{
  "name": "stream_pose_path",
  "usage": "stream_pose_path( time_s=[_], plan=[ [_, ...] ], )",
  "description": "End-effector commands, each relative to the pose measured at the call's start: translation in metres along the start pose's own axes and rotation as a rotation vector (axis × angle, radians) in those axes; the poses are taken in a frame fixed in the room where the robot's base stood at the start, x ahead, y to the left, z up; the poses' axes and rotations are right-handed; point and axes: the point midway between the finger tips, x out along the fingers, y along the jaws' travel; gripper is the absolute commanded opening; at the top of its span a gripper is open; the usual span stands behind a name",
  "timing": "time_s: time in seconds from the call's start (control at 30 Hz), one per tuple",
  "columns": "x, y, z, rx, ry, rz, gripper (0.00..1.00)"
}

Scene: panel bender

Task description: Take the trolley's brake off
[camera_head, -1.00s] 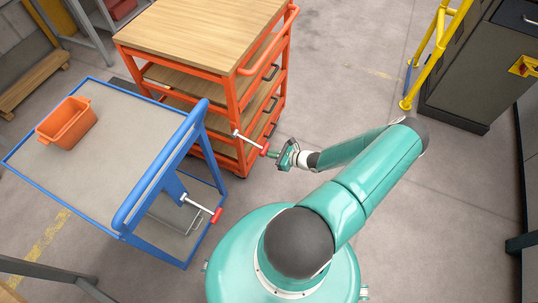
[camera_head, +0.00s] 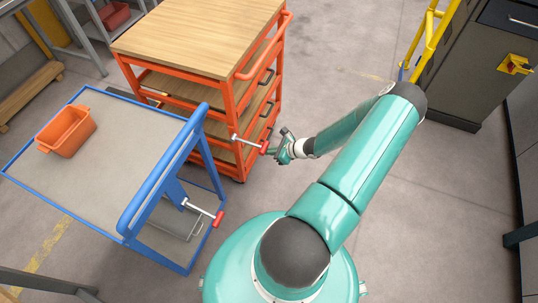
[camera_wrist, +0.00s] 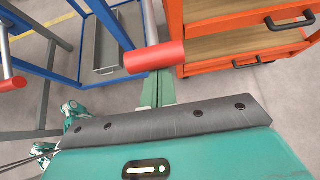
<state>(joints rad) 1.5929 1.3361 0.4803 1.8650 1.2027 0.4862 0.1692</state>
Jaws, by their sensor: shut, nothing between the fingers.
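The orange trolley (camera_head: 236,98) has wooden shelves and a brake lever with a pale rod and red grip (camera_head: 264,147) at its near corner. A blue trolley (camera_head: 165,165) stands left of it with a similar red-tipped lever (camera_head: 219,219). My gripper (camera_head: 275,152) is shut and empty, close by the orange trolley's red grip. In the wrist view the red grip (camera_wrist: 155,57) lies across just beyond my green fingers (camera_wrist: 157,90). Whether they touch is unclear. The blue trolley's red grip (camera_wrist: 12,84) shows at the left edge.
An orange bin (camera_head: 67,131) sits on the blue trolley's top. A yellow rail (camera_head: 422,45) and dark cabinet (camera_head: 465,75) stand at the upper right. A grey frame (camera_head: 45,281) is at the lower left. The floor right of the orange trolley is clear.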

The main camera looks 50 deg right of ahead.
Motion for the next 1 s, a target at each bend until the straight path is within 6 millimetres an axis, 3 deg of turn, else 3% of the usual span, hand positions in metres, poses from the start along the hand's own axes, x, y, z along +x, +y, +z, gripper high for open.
stream_pose_path(
  time_s=[0.33, 1.0],
  plan=[
    [-0.019, -0.001, 0.033, -0.008, 0.219, 0.001, 0.00],
    [-0.026, 0.001, 0.054, -0.004, 0.203, 0.002, 0.00]
  ],
)
